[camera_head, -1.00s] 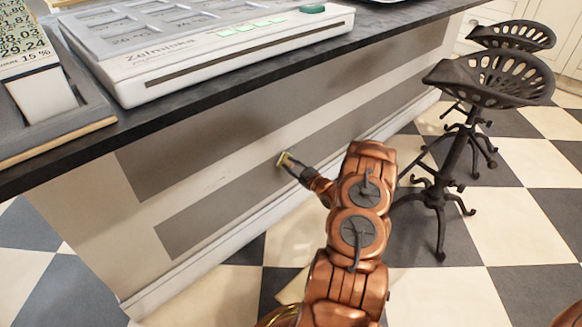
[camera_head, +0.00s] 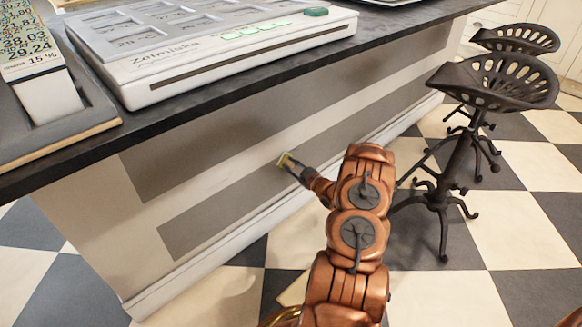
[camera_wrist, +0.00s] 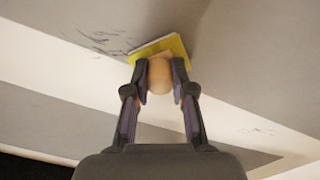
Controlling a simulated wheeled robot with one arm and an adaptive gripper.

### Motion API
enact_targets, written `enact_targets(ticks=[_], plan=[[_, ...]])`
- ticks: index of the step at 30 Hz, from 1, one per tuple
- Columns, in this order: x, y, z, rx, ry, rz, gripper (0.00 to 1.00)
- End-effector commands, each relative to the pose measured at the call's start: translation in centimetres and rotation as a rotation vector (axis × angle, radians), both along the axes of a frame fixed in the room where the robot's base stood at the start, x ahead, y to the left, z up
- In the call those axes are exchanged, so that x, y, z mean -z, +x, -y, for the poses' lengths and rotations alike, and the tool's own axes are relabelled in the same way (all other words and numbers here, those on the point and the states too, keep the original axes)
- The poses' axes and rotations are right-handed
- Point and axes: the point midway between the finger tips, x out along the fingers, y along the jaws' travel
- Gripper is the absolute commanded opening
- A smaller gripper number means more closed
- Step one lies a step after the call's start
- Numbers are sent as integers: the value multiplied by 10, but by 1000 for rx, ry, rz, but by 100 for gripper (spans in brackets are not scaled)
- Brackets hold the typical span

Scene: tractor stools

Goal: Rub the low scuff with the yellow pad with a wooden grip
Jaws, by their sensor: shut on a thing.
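My gripper (camera_wrist: 160,82) is shut on the round wooden grip (camera_wrist: 160,76) of the yellow pad (camera_wrist: 174,45). In the head view the pad (camera_head: 283,159) is small, at the counter's striped front, near the border of the cream stripe and the lower grey stripe. In the wrist view a dark, scratchy scuff (camera_wrist: 108,42) lies just left of the pad, close to its edge. Fainter dark marks (camera_wrist: 258,130) show at the lower right. I cannot tell from the picture which is the low scuff, or whether the pad touches the panel.
The counter front (camera_head: 230,172) has grey and cream stripes, with a dark top (camera_head: 185,113) above it. Two dark metal tractor stools (camera_head: 495,82) stand at the right, near my arm. The checkered floor (camera_head: 455,300) is open in front.

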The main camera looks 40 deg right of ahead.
Motion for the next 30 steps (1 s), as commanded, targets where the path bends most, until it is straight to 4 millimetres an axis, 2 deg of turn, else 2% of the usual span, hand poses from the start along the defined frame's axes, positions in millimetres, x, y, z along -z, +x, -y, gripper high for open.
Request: enact_targets(ticks=[12,23,30], plan=[[-2,-1,28,2,-3,3,0],[0,-2,40,0,1,0,0],[0,-1,58,1,-1,0,0]])
